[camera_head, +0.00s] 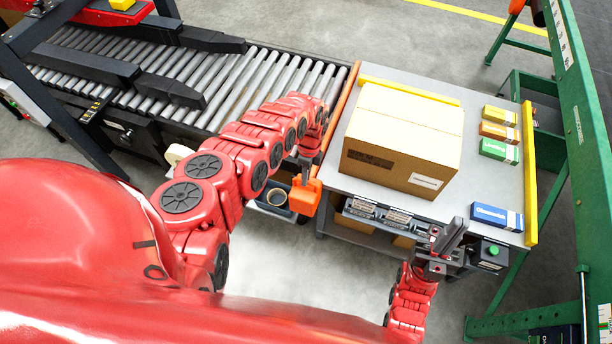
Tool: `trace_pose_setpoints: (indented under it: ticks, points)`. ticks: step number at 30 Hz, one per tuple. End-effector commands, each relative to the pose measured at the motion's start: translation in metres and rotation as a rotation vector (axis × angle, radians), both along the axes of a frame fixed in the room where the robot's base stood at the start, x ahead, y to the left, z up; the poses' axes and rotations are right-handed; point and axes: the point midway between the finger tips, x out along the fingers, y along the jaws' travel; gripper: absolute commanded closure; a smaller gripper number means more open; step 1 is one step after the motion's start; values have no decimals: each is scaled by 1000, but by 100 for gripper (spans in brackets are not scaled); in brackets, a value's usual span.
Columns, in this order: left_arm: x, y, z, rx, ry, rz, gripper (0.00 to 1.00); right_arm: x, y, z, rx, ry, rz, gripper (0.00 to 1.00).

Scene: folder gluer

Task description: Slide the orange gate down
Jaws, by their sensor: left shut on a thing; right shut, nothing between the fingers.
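The orange gate (339,118) is a long narrow bar between the roller conveyor and the grey table. An orange block (304,198), which looks like its handle, is at the near end. My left gripper (304,178) reaches down from above and is shut on this orange block. The fingers partly hide the block's top. My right gripper (451,238) is shut and empty by the table's front edge, beside a small box with a green button.
A large cardboard box (400,145) sits on the grey table (345,178). Several small cartons, including a blue one (496,216), lie at the right by a yellow rail (530,175). The roller conveyor (235,90) runs left.

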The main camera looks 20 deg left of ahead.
Motion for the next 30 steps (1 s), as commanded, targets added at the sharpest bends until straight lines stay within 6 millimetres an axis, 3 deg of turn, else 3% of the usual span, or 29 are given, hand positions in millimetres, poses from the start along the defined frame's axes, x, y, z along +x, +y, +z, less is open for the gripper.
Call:
trace_pose_setpoints:
  ticks: [9, 20, 21, 25, 30]
  points:
    - [0, 1, -52, 0, 0, 1, 100, 0, 0, -54, 0, 0, 0, 100]
    - [0, 0, -52, 0, 0, 1, 100, 0, 0, -54, 0, 0, 0, 100]
    - [0, 0, -52, 0, 0, 1, 77, 0, 0, -54, 0, 0, 0, 100]
    - [0, 0, -52, 0, 0, 1, 54, 0, 0, -54, 0, 0, 0, 100]
    - [0, 0, -52, 0, 0, 0, 53, 0, 0, -54, 0, 0, 0, 100]
